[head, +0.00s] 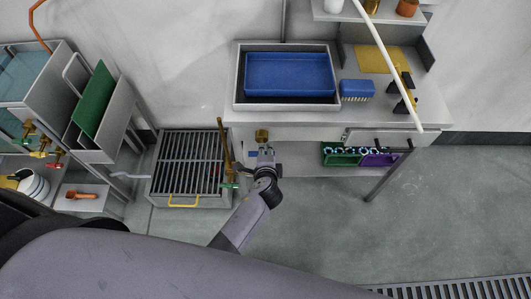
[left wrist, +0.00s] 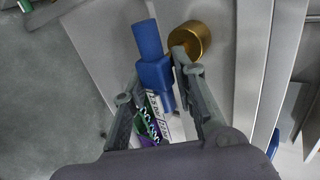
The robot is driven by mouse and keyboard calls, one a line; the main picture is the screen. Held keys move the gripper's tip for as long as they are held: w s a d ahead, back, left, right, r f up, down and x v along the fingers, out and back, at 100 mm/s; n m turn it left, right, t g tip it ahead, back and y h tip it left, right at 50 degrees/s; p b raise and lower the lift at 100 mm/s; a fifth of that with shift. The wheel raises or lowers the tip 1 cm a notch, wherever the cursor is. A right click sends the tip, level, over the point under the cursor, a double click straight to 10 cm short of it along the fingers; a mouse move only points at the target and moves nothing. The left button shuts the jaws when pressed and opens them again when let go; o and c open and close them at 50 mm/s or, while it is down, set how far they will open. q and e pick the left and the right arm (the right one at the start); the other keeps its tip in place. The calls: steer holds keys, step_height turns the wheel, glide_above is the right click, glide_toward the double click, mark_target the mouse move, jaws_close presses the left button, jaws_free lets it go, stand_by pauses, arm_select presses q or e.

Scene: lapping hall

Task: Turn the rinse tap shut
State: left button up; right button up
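My left gripper (head: 264,153) is at the front edge of the bench, beside a brass round fitting (head: 262,135). In the left wrist view my left gripper (left wrist: 156,68) has its fingers apart, on either side of a blue tap-like part (left wrist: 155,74) with a blue lever. I cannot tell whether the fingers touch it. The brass fitting (left wrist: 190,40) shows just beyond the right fingertip. Another tap with a green handle (head: 229,185) is on a brass pipe (head: 223,145) by the floor grate. I cannot tell for sure which tap is the rinse tap. My right gripper is not in view.

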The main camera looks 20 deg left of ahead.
arm_select(q)
steer(key=shift+o, duration=0.7)
steer(key=shift+r, duration=0.1)
